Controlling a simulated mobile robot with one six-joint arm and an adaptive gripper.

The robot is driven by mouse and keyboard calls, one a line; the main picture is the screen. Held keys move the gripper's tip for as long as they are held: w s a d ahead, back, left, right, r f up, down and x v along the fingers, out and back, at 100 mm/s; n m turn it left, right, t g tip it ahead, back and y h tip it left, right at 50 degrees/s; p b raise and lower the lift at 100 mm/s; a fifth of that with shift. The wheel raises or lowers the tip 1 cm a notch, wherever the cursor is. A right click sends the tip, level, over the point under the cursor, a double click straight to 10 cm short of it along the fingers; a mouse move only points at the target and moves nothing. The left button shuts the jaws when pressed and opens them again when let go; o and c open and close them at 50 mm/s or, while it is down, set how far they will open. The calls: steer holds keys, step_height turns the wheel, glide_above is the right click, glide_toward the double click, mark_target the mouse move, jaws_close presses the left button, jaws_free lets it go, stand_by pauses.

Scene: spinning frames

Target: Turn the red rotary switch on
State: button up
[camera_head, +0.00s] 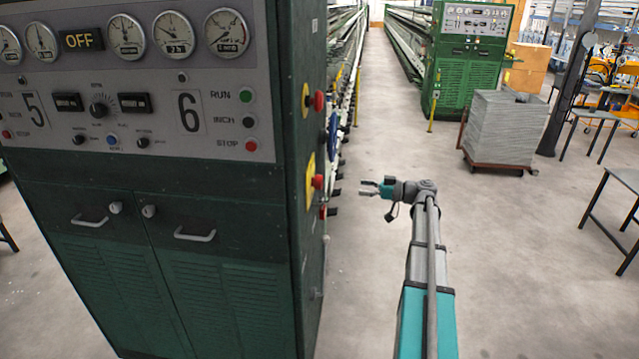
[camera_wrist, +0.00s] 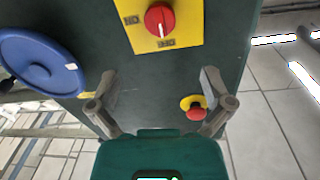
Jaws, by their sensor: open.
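The red rotary switch (camera_wrist: 159,19) sits on a yellow plate at the top of the wrist view. Its white pointer mark points down in that view, toward a lower label too small to read surely. A label at the left looks like an upside-down "ON". In the head view the red switch (camera_head: 318,181) stands out from the green cabinet's side. My gripper (camera_head: 367,187) is to its right, apart from it and facing the cabinet. In the wrist view my gripper (camera_wrist: 159,78) is open and empty, with its fingers below the switch.
A red button on a yellow disc (camera_wrist: 195,108) shows beside the right finger; it also shows above the switch in the head view (camera_head: 318,101). A blue handwheel (camera_wrist: 40,62) is at the left. Clear aisle floor (camera_head: 380,110) lies right of the cabinet (camera_head: 200,280); a stacked cart (camera_head: 503,127) stands farther back.

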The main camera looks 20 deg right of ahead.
mark_target(319, 183)
steer(key=x, duration=1.3)
steer(key=shift+w+a, duration=0.15)
steer(key=shift+w, duration=0.05)
